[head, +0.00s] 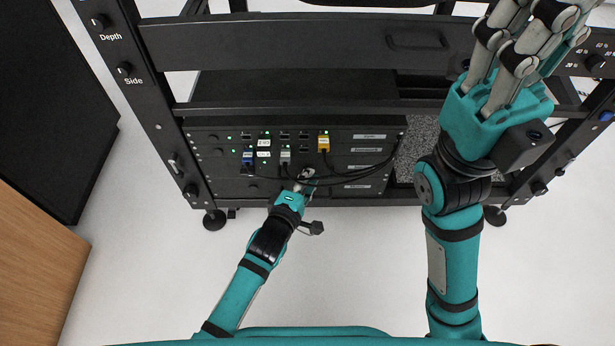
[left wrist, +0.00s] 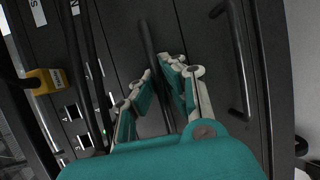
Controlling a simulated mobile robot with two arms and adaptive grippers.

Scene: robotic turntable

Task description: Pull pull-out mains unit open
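The black drawer-like units (head: 225,165) sit low in the rack, with sockets, green lights and small labels too small to read. I cannot tell which one is the pull-out mains unit. They look closed. My left gripper (head: 307,175) is at their lower front. In the left wrist view, its fingers (left wrist: 166,72) are apart, with a dark bar or cable between them; I cannot tell which. A black bar handle (left wrist: 238,65) on a panel is just right of the fingers. My right gripper (head: 532,22) is raised at the upper right, fingers spread and empty.
Dark cables (head: 340,172) hang across the unit fronts, from a yellow plug (head: 323,142), a blue plug (head: 247,157) and a grey plug. Rack posts and knobs (head: 124,69) stand at both sides. The light floor (head: 350,260) in front is clear.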

